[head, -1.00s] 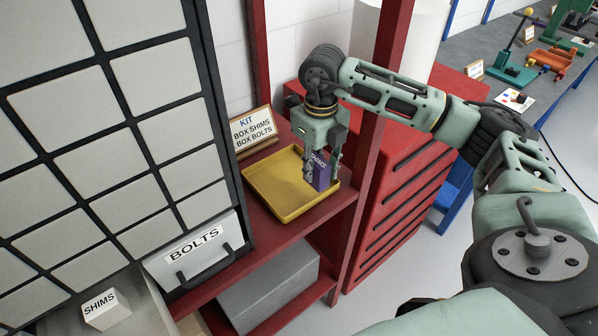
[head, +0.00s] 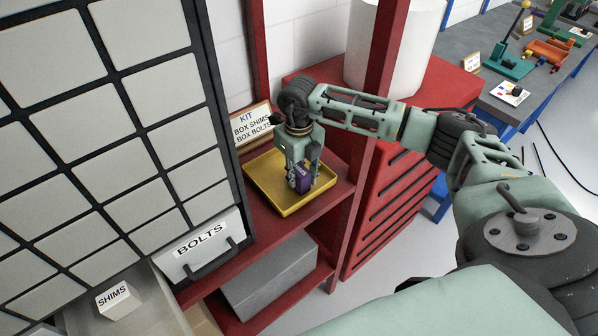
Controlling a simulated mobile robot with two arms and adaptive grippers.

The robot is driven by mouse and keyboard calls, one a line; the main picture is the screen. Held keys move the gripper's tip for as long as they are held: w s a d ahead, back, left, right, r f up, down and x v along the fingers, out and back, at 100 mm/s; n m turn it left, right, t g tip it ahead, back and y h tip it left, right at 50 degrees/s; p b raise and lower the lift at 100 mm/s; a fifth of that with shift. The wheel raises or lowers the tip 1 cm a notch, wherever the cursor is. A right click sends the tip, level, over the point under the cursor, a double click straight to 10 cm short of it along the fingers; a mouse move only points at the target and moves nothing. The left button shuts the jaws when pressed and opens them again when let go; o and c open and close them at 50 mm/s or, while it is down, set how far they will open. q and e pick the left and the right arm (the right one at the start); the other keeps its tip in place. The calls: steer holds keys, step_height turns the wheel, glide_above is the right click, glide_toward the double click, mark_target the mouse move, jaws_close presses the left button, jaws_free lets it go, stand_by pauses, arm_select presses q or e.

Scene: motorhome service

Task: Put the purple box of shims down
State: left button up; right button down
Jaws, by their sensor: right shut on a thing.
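The purple box of shims (head: 303,179) is in my right gripper (head: 302,172), which points down and is shut on it. The box is over the yellow tray (head: 287,207), inside its rim as seen from here. I cannot tell whether its bottom touches the tray floor. The tray lies on a red shelf. My left gripper is not in view.
A kit card (head: 250,126) reading box shims and box bolts stands behind the tray. A red post (head: 383,75) rises to the right.

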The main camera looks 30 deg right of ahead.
mark_target(299, 169)
steer(key=c, duration=1.4)
jaws_free()
steer(key=shift+f, duration=0.1)
steer(key=shift+r, duration=0.3)
step_height(299, 169, up, 11)
steer(key=b, duration=0.4)
steer(key=shift+r, duration=0.4)
steer(key=shift+f, duration=0.1)
